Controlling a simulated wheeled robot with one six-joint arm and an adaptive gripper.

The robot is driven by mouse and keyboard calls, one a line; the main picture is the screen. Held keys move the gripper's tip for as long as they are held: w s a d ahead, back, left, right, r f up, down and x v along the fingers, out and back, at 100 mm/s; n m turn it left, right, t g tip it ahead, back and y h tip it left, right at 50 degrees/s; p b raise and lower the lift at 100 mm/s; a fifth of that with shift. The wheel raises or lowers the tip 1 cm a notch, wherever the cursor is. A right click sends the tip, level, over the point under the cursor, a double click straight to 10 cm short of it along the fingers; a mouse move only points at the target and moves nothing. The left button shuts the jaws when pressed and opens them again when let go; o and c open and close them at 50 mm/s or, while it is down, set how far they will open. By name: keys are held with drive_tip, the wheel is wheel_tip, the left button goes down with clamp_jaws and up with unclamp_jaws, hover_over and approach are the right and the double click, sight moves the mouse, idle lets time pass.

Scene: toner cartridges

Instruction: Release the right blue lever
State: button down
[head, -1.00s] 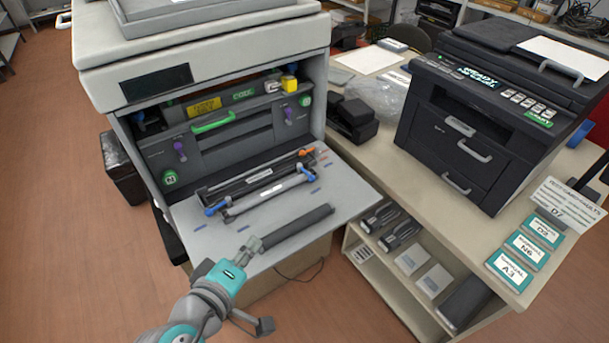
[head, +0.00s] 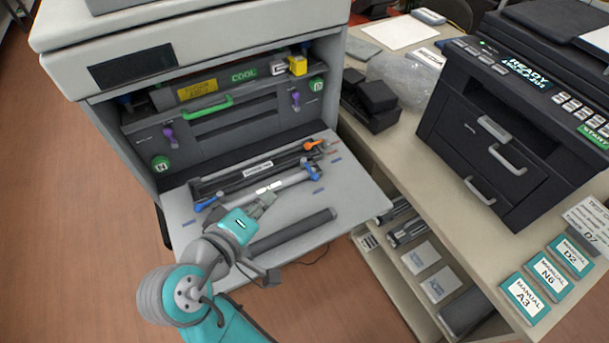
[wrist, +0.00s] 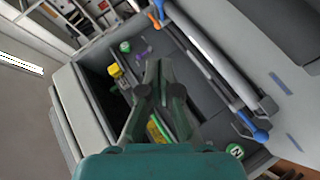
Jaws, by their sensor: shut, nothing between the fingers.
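The right blue lever (head: 314,170) is at the right end of the long grey-white cartridge on the printer's open door (head: 355,195), near an orange lever (head: 312,145). The left blue lever (head: 207,203) is at the other end; it also shows in the wrist view (wrist: 255,132). In the wrist view a bit of blue beside the orange part (wrist: 155,17) is cut by the top edge. My gripper (head: 268,196) is shut and empty, in front of the cartridge's middle and left of the right blue lever. Its fingers also show in the wrist view (wrist: 163,75).
A dark roller (head: 292,232) lies near the door's front edge. Inside the printer are a green handle (head: 208,108) and purple levers (head: 170,137). A black printer (head: 510,120) stands on the bench to the right, with manuals (head: 525,297) at its front.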

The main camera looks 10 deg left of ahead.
drive_tip(key=shift+w, duration=0.1)
approach(311, 171)
drive_tip(key=w, duration=0.1)
drive_tip(key=w+a, duration=0.1)
drive_tip(key=w, duration=0.1)
drive_tip(key=shift+a, duration=0.3)
drive_tip(key=shift+w+d+f, duration=0.35)
drive_tip(key=shift+d+f, duration=0.1)
drive_tip(key=shift+d, duration=0.15)
drive_tip(key=shift+w+d+f, duration=0.35)
drive_tip(key=shift+d+f, duration=0.1)
drive_tip(key=shift+d, duration=0.15)
drive_tip(key=shift+w+d+f, duration=0.2)
drive_tip(key=shift+d+f, duration=0.1)
drive_tip(key=shift+d, duration=0.1)
